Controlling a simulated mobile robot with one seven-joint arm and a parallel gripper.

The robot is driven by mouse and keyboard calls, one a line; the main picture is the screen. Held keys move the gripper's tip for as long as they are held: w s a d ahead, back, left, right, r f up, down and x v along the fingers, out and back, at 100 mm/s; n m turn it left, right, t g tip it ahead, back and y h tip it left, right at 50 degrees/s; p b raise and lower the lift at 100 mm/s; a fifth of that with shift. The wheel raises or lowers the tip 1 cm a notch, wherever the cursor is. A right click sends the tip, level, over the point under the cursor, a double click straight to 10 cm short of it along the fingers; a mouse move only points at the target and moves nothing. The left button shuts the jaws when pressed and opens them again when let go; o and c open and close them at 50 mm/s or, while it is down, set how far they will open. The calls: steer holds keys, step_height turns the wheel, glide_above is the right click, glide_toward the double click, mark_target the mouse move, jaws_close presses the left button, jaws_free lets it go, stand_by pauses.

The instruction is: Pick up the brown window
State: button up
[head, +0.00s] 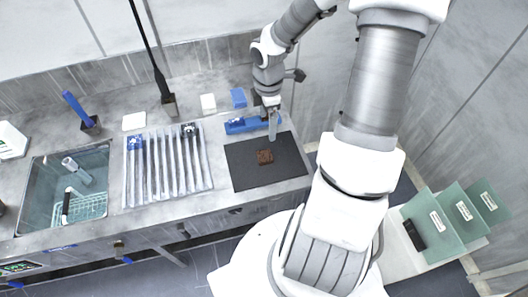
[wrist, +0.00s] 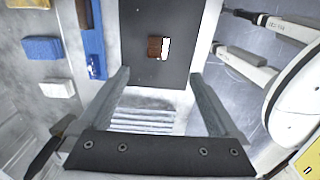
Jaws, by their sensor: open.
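The brown window (head: 264,157) is a small brown square lying on a dark mat (head: 285,172) on the counter. In the wrist view the brown window (wrist: 154,46) shows near the top middle, with a small white patch along its right side. My gripper (head: 272,128) is above the back part of the mat, behind the window in the head view. In the wrist view my gripper (wrist: 160,76) has its two fingers wide apart with nothing between them. The window lies beyond the fingertips, not touched.
A blue tool (head: 248,125) lies behind the mat, close to my gripper. A ribbed rack (head: 168,165) and a sink (head: 38,190) with items are to the left. Green panels (head: 440,222) stand at the lower right. The mat around the window is clear.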

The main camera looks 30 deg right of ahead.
steer(key=b, duration=0.2)
glide_above(265, 155)
steer(key=f, duration=1.1)
steer(key=shift+s+d+f, duration=0.1)
steer(key=shift+s+f, duration=0.15)
steer(key=shift+s, duration=0.05)
steer(key=shift+w+a+f, duration=0.1)
steer(key=shift+w+f, duration=0.05)
steer(key=shift+f, duration=1.15)
steer(key=shift+w+a+f, duration=0.1)
steer(key=shift+f, duration=1.2)
jaws_close()
steer(key=shift+r, duration=0.15)
